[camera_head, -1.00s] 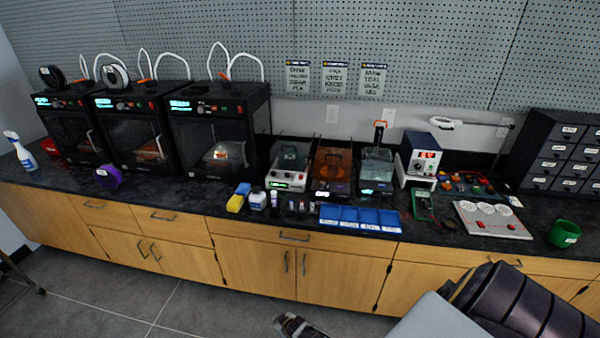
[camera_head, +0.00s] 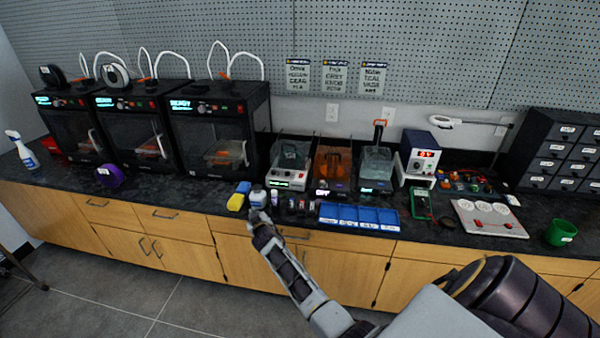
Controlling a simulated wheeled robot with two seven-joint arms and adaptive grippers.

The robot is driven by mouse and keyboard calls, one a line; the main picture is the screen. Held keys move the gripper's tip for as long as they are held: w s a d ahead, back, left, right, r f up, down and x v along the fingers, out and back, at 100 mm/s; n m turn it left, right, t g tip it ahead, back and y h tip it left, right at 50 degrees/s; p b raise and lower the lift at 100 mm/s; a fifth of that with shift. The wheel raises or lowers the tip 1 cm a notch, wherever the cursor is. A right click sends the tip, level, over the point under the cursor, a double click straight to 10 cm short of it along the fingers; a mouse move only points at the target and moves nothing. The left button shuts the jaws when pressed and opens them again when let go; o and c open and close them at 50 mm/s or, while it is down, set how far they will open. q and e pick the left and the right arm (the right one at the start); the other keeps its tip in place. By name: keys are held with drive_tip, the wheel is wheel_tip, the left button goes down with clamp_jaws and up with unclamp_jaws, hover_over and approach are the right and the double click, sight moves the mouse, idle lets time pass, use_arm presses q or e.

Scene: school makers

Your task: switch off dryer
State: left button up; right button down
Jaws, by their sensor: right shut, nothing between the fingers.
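Three small bench machines stand mid-counter: a left one with a clear cover and a green-lit front (camera_head: 288,181), a middle one with an orange cover (camera_head: 332,165), and a right one with a clear tank and an orange handle (camera_head: 376,165). I cannot tell which is the dryer; their labels are too small to read. My right gripper (camera_head: 259,214) is shut and empty. It appears at the counter's front edge, just below a small white bottle (camera_head: 258,197) in the picture, left of and below the machines. Whether it touches the bottle is unclear. My left gripper is not in view.
Small bottles (camera_head: 292,203) and a blue tray (camera_head: 360,215) line the counter front before the machines. A yellow-and-blue sponge (camera_head: 238,197) lies left of the white bottle. Black printers (camera_head: 219,130) stand to the left. A power supply (camera_head: 418,158) stands right.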

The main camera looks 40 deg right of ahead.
drive_tip(key=s+d+r+m+g+h, duration=0.1)
drive_tip(key=s+d+r+m+h, duration=0.2)
drive_tip(key=r, duration=0.6)
drive_tip(key=s+d+r+m+g+h, duration=0.1)
drive_tip(key=s+d+r+m+h, duration=0.2)
drive_tip(key=d+r+m+h, duration=0.2)
drive_tip(key=d+r+m, duration=0.2)
drive_tip(key=d+r, duration=0.1)
drive_tip(key=d, duration=0.1)
drive_tip(key=shift+r+m, duration=0.3)
drive_tip(key=shift+r, duration=0.05)
drive_tip(key=shift+m, duration=0.3)
drive_tip(key=shift+r, duration=0.1)
